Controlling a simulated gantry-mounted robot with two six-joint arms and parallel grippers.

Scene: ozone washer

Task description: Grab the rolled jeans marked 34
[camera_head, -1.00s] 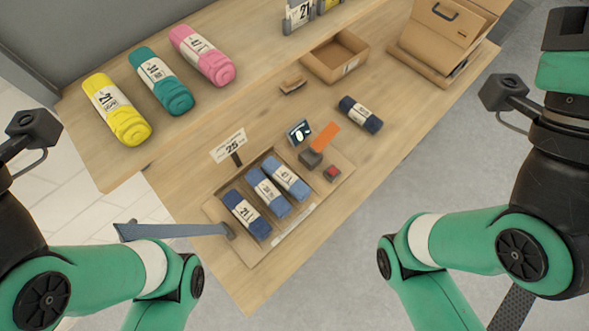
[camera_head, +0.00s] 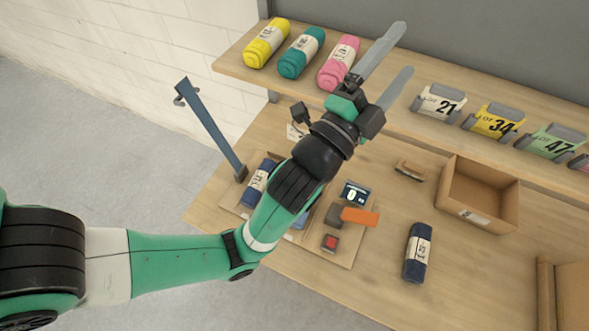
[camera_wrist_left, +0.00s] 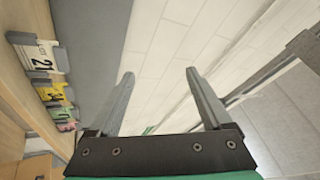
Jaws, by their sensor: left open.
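The tray (camera_head: 345,259) of rolled blue jeans lies on the table, largely behind my left arm. One blue roll (camera_head: 258,181) shows at its left end; a sliver of another blue roll (camera_head: 301,221) shows beside the arm. I cannot read a 34 on either. A separate dark navy roll (camera_head: 417,252) with a white label lies right of the tray, its number too small to read. My left gripper (camera_head: 403,50) is open and empty, raised in front of the upper shelf, beyond the tray. Its open fingers show in the left wrist view (camera_wrist_left: 160,75). My right gripper is out of view.
Yellow (camera_head: 267,43), teal (camera_head: 301,52) and pink (camera_head: 339,62) rolls lie on the upper shelf. Lot cards 21 (camera_head: 438,102), 34 (camera_head: 493,122) and 47 (camera_head: 552,142) stand there. An open box (camera_head: 480,195), a small display (camera_head: 355,192) and a blue upright arm (camera_head: 210,127) stand around the table.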

